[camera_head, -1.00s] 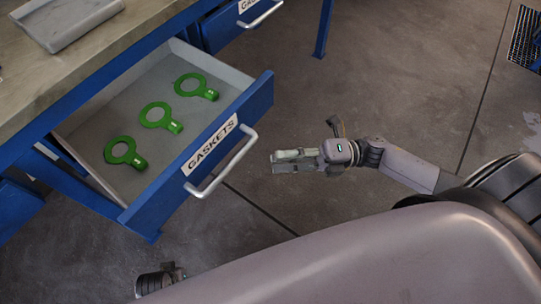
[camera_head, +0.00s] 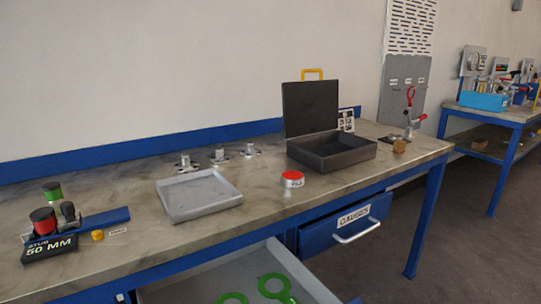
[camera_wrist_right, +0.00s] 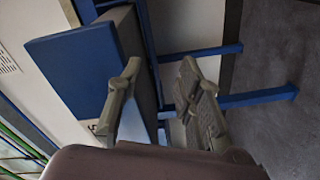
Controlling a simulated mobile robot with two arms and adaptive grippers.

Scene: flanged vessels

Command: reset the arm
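My right gripper (camera_wrist_right: 158,82) shows in the right wrist view with its two fingers apart and nothing between them. Beyond the fingers are a blue drawer front (camera_wrist_right: 78,72) and blue bench framing (camera_wrist_right: 245,98). The fingers look apart from the drawer, though the depth is hard to tell. Neither gripper shows in the head view, and my left gripper is in no current frame.
An open drawer (camera_head: 205,279) at the bottom of the head view holds green gaskets (camera_head: 275,287).

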